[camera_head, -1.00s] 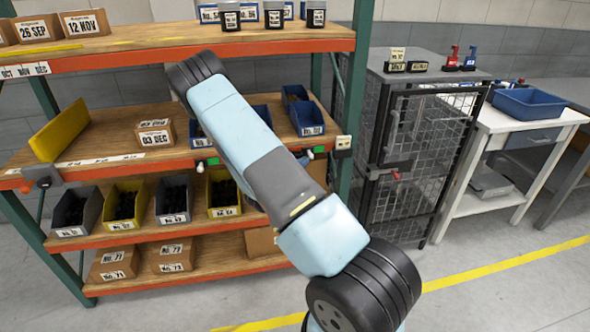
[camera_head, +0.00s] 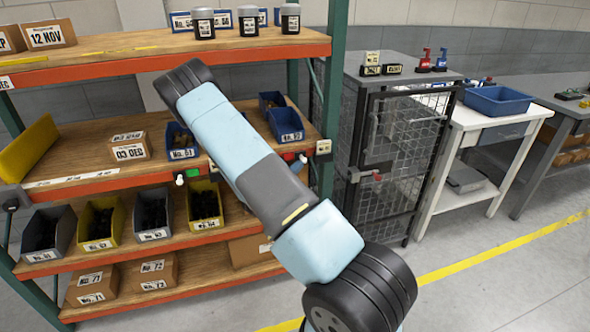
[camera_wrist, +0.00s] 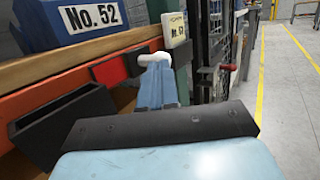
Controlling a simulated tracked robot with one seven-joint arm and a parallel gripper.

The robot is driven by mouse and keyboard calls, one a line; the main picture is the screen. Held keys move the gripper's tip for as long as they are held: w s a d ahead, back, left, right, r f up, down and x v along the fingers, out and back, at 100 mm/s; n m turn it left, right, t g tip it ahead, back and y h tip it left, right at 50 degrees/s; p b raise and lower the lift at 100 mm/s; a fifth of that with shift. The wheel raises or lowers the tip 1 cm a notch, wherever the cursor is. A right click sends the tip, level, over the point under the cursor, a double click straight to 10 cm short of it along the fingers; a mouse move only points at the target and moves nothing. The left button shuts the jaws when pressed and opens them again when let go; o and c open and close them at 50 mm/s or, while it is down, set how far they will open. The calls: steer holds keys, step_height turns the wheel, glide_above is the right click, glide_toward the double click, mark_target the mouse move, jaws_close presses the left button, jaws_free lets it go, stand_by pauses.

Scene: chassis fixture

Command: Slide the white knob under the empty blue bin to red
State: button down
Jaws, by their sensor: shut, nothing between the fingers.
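The blue bin No. 52 (camera_head: 286,135) stands on the middle shelf, and its inside looks bare. It also shows at the top left of the wrist view (camera_wrist: 97,22). On the orange shelf edge below it is a white knob (camera_head: 301,158), with a red patch (camera_head: 288,157) showing at its left. In the wrist view the white knob (camera_wrist: 153,58) is at the tip of my gripper (camera_wrist: 153,85). My gripper's blue fingers are together, with nothing between them, just in front of the knob; I cannot tell if they touch it.
Blue bin No. 51 (camera_head: 181,141) has its own white knob (camera_head: 180,179) beside a green patch. A small label box (camera_head: 323,147) is right of the near knob, close to the green post. A mesh cage (camera_head: 398,165) stands further right. Floor in front is free.

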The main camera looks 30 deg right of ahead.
steer(key=shift+d, duration=0.25)
steer(key=v, duration=1.4)
steer(key=shift+a, duration=0.25)
